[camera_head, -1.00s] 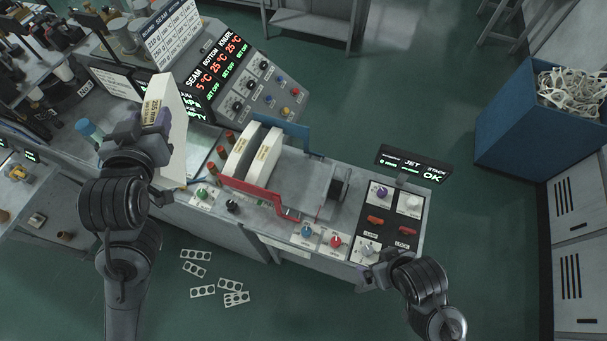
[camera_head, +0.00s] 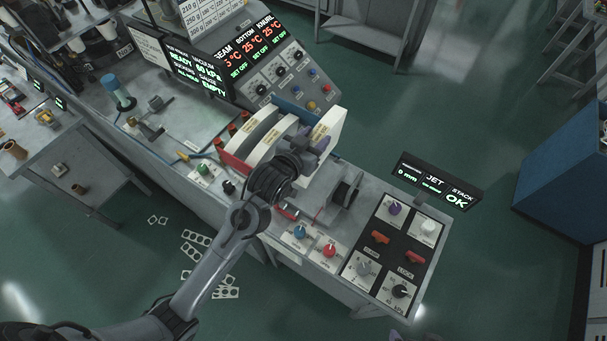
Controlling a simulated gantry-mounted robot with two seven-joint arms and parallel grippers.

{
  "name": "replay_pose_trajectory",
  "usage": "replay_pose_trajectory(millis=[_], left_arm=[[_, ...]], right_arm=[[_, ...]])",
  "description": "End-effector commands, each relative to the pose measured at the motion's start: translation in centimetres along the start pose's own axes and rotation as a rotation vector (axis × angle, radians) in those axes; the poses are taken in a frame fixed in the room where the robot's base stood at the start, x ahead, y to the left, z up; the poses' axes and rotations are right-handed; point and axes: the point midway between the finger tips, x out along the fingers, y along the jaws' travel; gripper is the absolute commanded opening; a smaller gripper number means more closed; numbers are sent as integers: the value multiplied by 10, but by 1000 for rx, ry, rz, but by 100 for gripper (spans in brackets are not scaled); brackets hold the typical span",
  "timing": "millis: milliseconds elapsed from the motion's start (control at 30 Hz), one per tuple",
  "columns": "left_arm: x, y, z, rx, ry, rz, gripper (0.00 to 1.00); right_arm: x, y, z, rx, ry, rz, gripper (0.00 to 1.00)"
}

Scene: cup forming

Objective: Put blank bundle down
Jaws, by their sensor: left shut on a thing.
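My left gripper (camera_head: 312,158) is shut on a white blank bundle (camera_head: 329,127) with a yellowish label. It holds this bundle upright at the right end of the row in the feed magazine. Two similar blank bundles (camera_head: 262,122) stand to its left, between the red rail (camera_head: 233,161) and the blue rail (camera_head: 291,108). My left wrist hides the front of the magazine and the held bundle's lower edge, so I cannot tell whether it touches the bed. Only a small purple bit, perhaps my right gripper (camera_head: 395,336), shows at the bottom edge.
The black follower plate (camera_head: 345,193) stands right of the held bundle, with bare bed between. A control panel (camera_head: 387,248) with knobs and switches and a stack display (camera_head: 437,182) reading OK are farther right. Loose blanks (camera_head: 196,239) lie on the floor.

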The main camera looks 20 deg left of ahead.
Motion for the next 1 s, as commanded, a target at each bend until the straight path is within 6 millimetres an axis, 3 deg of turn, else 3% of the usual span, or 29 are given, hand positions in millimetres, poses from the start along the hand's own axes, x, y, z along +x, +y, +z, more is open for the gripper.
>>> replay_pose_trajectory(millis=[200,600,1000], left_arm=[[8,4,27,-4,7,11,0],[23,6,79,-4,5,14,0],[33,6,108,-4,6,14,0]], right_arm=[[10,-1,3,4,1,-3,100],[5,-2,1,6,1,-5,100],[2,0,1,1,0,0,100]])
